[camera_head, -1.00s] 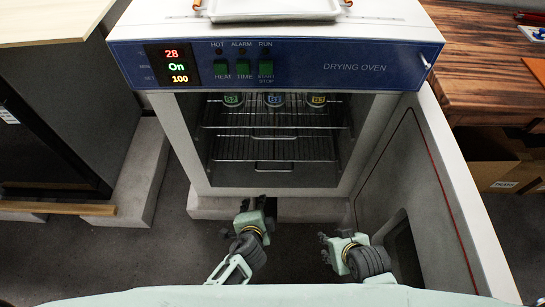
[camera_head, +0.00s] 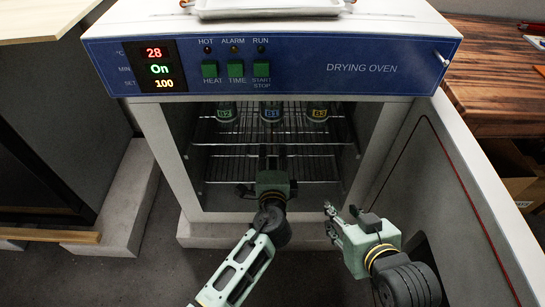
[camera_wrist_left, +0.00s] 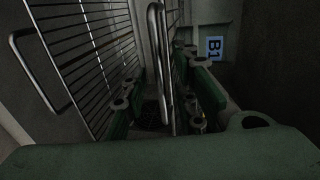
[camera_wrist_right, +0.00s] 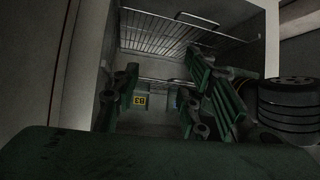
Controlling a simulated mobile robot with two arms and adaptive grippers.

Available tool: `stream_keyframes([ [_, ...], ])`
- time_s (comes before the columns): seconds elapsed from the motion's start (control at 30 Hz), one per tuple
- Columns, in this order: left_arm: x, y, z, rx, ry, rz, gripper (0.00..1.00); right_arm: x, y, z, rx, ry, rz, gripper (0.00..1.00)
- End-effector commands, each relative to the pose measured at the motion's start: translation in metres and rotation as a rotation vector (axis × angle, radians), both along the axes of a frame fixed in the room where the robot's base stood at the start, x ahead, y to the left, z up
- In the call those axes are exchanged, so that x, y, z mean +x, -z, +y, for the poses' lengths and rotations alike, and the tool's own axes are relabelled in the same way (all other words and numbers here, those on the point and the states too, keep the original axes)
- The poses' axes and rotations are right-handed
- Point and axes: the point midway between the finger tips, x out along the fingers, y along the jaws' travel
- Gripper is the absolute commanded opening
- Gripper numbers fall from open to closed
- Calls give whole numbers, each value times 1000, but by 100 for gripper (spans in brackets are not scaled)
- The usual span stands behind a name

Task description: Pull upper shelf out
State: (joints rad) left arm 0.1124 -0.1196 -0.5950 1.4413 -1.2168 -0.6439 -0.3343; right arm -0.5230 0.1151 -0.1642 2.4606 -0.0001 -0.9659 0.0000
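In the left wrist view, a metal bar handle (camera_wrist_left: 155,60) stands between the open fingers (camera_wrist_left: 160,100), without clear contact. My right gripper (camera_head: 336,220) is outside the oven at the lower right, open and empty.
The lower wire shelf (camera_head: 225,168) sits below, its handle (camera_wrist_left: 35,75) at left in the left wrist view. A white tray (camera_head: 270,8) rests on the oven top. The open oven door (camera_head: 440,190) stands on the right, close to my right gripper.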

Motion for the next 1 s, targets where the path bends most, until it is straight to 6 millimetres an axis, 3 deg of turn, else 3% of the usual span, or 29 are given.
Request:
stream_keyframes([
  [0.43,10,2,0,-2,0,1,26,9,-10,4,15,-4,-63,40],
  [0.73,10,2,0,-2,0,1,0,9,-10,4,15,-4,-61,40],
  [1.0,10,3,0,-1,0,2,0,9,-10,4,15,-4,-61,40],
])
